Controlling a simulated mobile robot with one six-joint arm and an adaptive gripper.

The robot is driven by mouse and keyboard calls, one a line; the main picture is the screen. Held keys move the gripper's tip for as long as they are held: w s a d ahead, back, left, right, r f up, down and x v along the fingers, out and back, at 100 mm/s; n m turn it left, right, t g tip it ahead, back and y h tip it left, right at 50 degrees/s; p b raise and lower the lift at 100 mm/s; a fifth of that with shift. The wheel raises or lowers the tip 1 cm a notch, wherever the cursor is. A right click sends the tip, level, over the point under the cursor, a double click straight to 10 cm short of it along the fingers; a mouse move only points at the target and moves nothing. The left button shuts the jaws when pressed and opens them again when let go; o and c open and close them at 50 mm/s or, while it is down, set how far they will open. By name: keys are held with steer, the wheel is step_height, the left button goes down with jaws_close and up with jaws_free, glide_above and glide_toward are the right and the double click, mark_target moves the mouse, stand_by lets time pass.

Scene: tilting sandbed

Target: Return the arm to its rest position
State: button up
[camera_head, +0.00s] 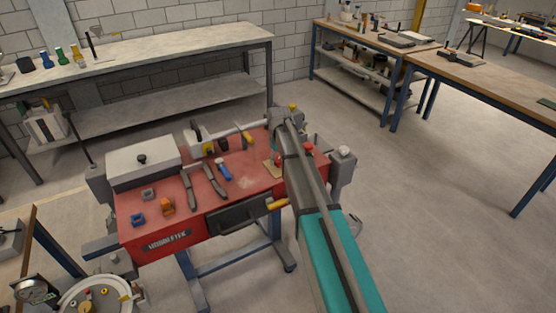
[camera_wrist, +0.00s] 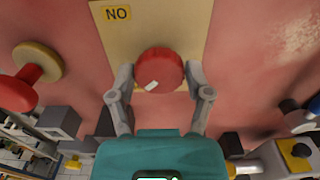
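My arm (camera_head: 318,210), teal and grey, reaches from the bottom of the head view to the right side of the red machine (camera_head: 245,180). My gripper (camera_wrist: 160,85) has its two grey fingers spread on either side of a round red knob (camera_wrist: 160,68) with a small white mark. The fingertips are very close to the knob's edges; I cannot tell whether they touch it. The knob sits on a yellowish plate (camera_wrist: 117,35) marked "NO". In the head view the knob (camera_head: 278,160) shows small beside the arm.
Tools, including a blue-handled one (camera_head: 223,170), lie on the red top. A grey box (camera_head: 142,162) stands at its left. Workbenches (camera_head: 150,50) line the back wall, and another table (camera_head: 500,85) stands at right. Open floor (camera_head: 430,200) lies right of the arm.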

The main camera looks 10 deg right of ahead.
steer(key=o, duration=0.3)
steer(key=shift+s, duration=0.1)
steer(key=s+r+m+p, duration=0.1)
steer(key=s+m, duration=0.2)
steer(key=s, duration=2.6)
steer(key=shift+m, duration=0.4)
steer(key=shift+w+a+r, duration=0.1)
